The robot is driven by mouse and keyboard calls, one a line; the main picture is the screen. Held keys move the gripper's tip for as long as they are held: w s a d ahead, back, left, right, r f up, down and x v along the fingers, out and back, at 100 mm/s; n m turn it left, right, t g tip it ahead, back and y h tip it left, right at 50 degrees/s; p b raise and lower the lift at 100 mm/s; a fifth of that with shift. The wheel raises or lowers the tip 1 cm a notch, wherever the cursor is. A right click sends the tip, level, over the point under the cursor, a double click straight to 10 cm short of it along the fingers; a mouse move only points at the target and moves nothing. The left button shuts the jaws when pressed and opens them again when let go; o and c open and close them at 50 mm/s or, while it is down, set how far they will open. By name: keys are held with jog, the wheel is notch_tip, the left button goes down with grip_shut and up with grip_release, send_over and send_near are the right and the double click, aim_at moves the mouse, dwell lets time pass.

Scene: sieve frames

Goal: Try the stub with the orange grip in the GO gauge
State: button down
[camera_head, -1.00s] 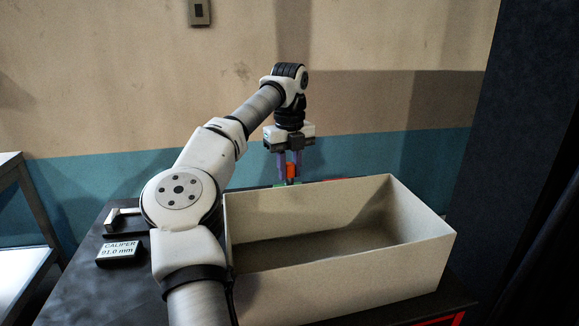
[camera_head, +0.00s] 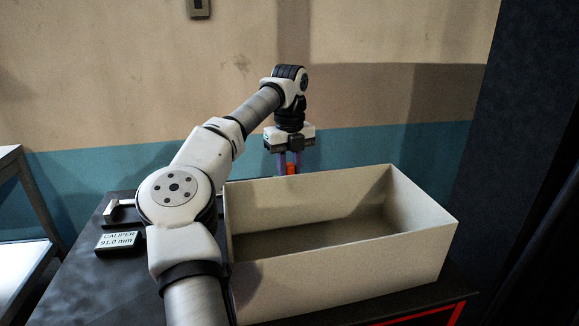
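My gripper (camera_head: 290,163) is at the far side of the table, behind the pale box, pointing straight down. The orange grip (camera_head: 291,169) shows between its two purplish fingers, which look closed on it from both sides. The box's back rim hides the fingertips, the lower part of the stub and whatever is under it. The GO gauge cannot be made out in this view.
A large, open, empty-looking pale box (camera_head: 345,262) stands in front of my gripper and blocks the view of the table behind it. A caliper display (camera_head: 119,242) reading 91.0 mm lies on the dark table (camera_head: 95,285) at left.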

aim_at(290, 164)
jog(key=shift+f, duration=0.25)
dwell(0.3)
jog(key=c, duration=1.1)
grip_release()
notch_tip(290, 164, up, 14)
jog(key=p, duration=0.1)
jog(key=shift+p, duration=0.4)
